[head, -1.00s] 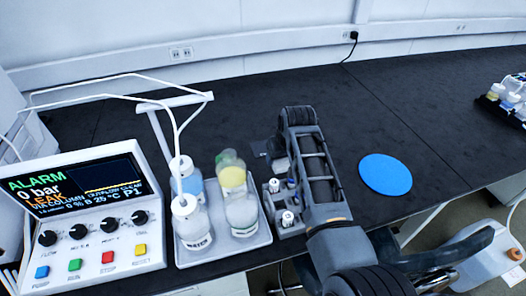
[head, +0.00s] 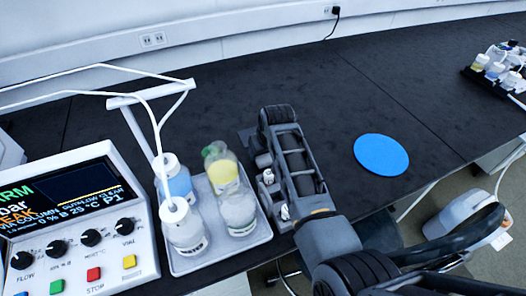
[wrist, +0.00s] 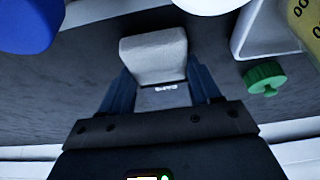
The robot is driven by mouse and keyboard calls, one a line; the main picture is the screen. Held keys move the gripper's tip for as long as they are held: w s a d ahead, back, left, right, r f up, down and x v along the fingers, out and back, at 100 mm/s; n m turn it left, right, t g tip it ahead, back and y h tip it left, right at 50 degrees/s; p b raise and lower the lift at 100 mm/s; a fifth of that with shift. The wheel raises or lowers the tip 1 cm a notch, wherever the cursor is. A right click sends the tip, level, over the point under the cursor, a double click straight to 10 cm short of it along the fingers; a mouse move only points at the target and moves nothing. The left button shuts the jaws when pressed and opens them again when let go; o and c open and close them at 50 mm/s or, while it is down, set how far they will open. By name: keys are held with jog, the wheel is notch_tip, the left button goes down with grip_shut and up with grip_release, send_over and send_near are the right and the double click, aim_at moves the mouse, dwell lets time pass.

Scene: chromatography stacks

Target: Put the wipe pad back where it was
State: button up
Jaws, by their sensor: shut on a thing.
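The wipe pad (wrist: 154,58) is a pale grey-white block with rounded edges in the wrist view. My gripper (wrist: 158,92) is shut on it, with one blue finger on each side. The pad reaches out beyond the fingertips. A dark bench surface lies behind it; I cannot tell whether the pad touches it. In the head view my arm hides both the gripper and the pad. No marked spot for the pad can be made out.
The control console (head: 78,215) is at left. A blue disc (head: 381,155) lies on the open bench (head: 430,135) at right. A green cap (wrist: 265,77) is near the gripper.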

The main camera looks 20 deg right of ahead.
jog(key=shift+f, duration=0.1)
jog(key=o, duration=1)
jog(key=v, duration=1.2)
